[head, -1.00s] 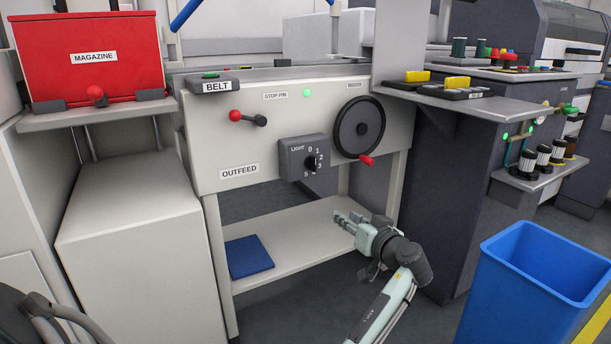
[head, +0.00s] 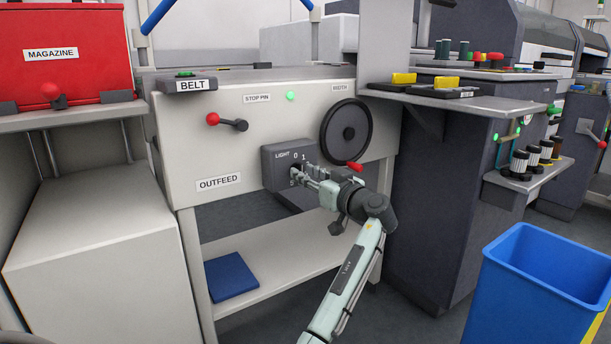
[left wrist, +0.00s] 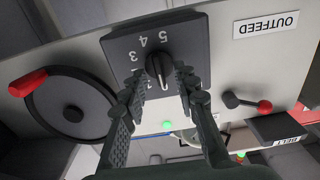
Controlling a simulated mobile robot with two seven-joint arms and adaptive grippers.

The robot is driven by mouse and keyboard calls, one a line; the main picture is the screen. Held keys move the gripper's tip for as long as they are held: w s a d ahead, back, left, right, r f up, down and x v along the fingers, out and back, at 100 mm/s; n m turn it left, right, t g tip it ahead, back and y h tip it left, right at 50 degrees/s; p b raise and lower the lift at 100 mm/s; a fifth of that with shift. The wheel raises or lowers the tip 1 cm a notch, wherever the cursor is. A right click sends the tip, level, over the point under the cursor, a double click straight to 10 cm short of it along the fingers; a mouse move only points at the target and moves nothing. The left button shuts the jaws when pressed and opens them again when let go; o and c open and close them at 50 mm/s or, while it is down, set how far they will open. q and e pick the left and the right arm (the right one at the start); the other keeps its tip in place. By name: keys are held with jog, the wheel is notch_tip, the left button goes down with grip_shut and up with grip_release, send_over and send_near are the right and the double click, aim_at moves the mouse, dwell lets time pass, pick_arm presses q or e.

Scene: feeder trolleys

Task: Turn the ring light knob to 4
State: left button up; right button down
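The ring light knob (left wrist: 157,66) is a black pointer knob on a dark grey box marked LIGHT (head: 274,166), on the OUTFEED panel. In the left wrist view the panel appears upside down; the knob's white mark points down, away from the 4 and 5, towards the 0 side. My left gripper (head: 299,176) is at the box front and hides most of the knob in the head view. In the left wrist view its fingers (left wrist: 158,84) are open, one on each side of the knob, with visible gaps; contact is not seen. My right gripper is not in view.
A black handwheel (head: 346,132) with a red handle (head: 355,166) is close right of the box. A red-knobbed lever (head: 213,119) is on the panel's left. A shelf with a blue pad (head: 231,276) is below. A blue bin (head: 535,285) stands at right.

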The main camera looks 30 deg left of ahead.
pick_arm(q)
jog(key=shift+w+a, duration=0.15)
jog(key=shift+a, duration=0.1)
grip_shut()
